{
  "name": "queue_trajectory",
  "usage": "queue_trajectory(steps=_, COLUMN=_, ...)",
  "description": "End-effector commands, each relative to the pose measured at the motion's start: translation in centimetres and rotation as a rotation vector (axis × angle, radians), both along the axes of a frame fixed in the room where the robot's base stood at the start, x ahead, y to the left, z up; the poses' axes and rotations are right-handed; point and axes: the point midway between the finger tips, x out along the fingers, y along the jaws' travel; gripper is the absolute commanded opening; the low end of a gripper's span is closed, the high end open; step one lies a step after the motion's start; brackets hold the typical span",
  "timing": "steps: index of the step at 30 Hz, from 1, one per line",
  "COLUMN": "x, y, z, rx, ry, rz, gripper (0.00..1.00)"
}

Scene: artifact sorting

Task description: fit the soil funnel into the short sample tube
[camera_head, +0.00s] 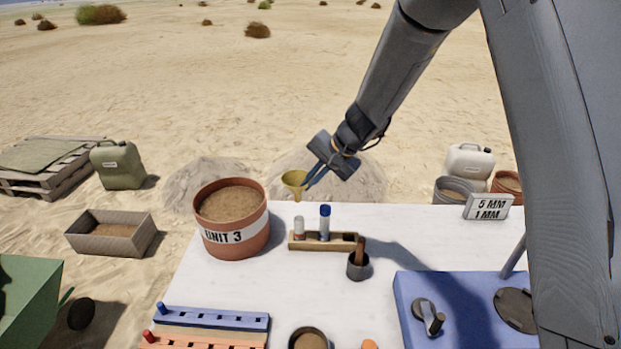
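The soil funnel (295,181) is yellow and hangs in the air, mouth up and spout down. My gripper (309,182) reaches it from the right, its two thin blue-grey fingers shut on the funnel's side. A taller tube with a blue cap (325,222) stands just right of the short one.
A terracotta bucket marked UNIT 3 (235,237) full of soil stands close left of the rack. A dark cup with a brown handle (359,265) stands to its front right. A blue case (458,300) fills the front right. The white table (290,280) is bare between them.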

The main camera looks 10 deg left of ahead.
Motion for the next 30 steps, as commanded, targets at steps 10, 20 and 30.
queue_trajectory(steps=10, x=0.1, y=-0.2, z=0.0, rx=0.004, ry=-0.001, rz=-0.004, gripper=0.00)
queue_trajectory(steps=20, x=0.1, y=-0.2, z=-2.0, rx=0.007, ry=-0.001, rz=-0.006, gripper=0.00)
queue_trajectory(steps=30, x=0.1, y=-0.1, z=-4.8, rx=0.007, ry=-0.002, rz=-0.004, gripper=0.00)
